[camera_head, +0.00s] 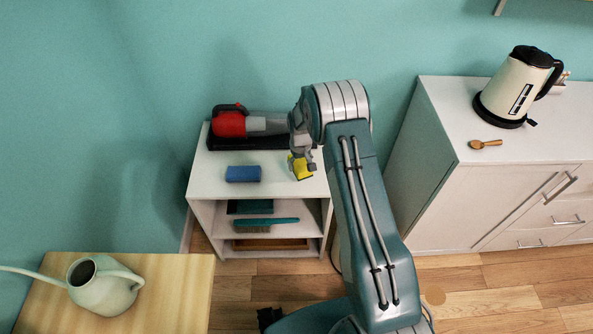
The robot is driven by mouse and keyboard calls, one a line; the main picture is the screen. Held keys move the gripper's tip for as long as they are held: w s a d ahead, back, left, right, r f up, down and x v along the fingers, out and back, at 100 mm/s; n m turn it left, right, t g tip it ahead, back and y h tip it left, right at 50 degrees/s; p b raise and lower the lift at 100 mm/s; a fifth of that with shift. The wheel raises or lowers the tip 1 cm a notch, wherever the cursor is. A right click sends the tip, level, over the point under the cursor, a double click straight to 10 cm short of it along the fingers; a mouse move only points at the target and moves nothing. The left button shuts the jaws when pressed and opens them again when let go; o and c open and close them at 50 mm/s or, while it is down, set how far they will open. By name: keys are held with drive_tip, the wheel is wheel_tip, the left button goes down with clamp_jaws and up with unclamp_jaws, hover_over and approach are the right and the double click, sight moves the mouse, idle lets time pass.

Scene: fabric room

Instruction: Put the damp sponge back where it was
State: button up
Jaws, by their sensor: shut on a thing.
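My gripper (304,163) is over the right part of the small white shelf unit's top (215,160). It is shut on a yellow sponge (301,171), which looks tilted. The sponge is at or just above the white surface; I cannot tell whether it touches. A blue sponge-like block (243,174) lies on the same top, left of my gripper and apart from it. Nothing in the picture shows which of the two is damp. My gripper's fingers partly hide the yellow sponge.
A red and grey handheld vacuum (231,123) lies on a black base (218,142) along the back of the top. A brush (266,222) lies on a shelf below.

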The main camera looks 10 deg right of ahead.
sight(298, 169)
drive_tip(key=shift+w+a+f, duration=0.15)
drive_tip(key=shift+w+f, duration=0.15)
drive_tip(key=shift+f, duration=0.2)
drive_tip(key=shift+w+a+f, duration=0.1)
drive_tip(key=shift+w+f, duration=0.15)
drive_tip(key=shift+f, duration=0.2)
wheel_tip(298, 169, down, 2)
drive_tip(key=shift+f, duration=0.2)
drive_tip(key=shift+a+f, duration=0.15)
drive_tip(key=shift+f, duration=0.15)
drive_tip(key=o, duration=1.1)
drive_tip(key=shift+f, duration=0.1)
